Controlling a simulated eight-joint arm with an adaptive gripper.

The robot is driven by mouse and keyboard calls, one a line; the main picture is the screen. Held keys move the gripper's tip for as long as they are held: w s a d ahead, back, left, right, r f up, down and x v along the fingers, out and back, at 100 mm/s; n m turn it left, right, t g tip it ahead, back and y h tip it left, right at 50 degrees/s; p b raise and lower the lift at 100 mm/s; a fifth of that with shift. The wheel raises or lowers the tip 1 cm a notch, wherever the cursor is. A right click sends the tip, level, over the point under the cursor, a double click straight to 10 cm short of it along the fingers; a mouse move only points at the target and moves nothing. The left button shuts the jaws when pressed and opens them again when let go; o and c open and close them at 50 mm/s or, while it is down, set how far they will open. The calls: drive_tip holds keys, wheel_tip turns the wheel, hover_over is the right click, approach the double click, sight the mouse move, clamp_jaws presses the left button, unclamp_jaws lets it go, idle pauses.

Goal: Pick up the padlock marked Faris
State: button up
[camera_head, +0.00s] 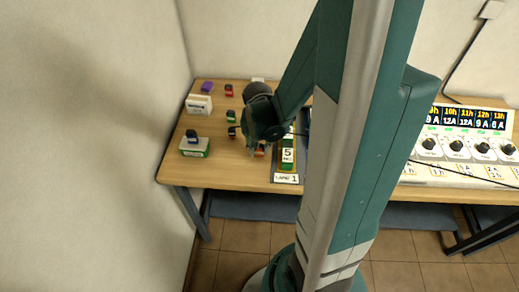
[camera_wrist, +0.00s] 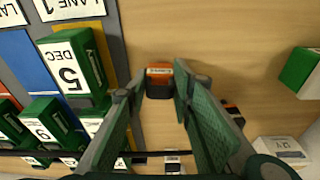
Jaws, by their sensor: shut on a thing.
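My gripper (camera_wrist: 160,88) points down at the wooden table, its two green fingers on either side of a small orange and black padlock (camera_wrist: 160,74). The fingers are shut on this padlock. A pale label strip lies across it, but its name is too small to read. In the head view my gripper (camera_head: 256,149) is beside the lane board, with a bit of orange (camera_head: 260,153) at its tip; the arm hides much there. Another black and orange padlock (camera_wrist: 232,112) lies right of the fingers in the wrist view. No marking "Faris" is legible.
The lane board (camera_head: 286,178) with green "5 DEC" blocks (camera_wrist: 72,65) stands close beside my gripper. Purple (camera_head: 207,87), red (camera_head: 229,90) and green (camera_head: 231,116) items lie left. Bare table lies between.

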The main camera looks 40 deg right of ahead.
drive_tip(key=shift+r, duration=0.2)
drive_tip(key=shift+r+p, duration=0.95)
drive_tip(key=shift+r, duration=3.85)
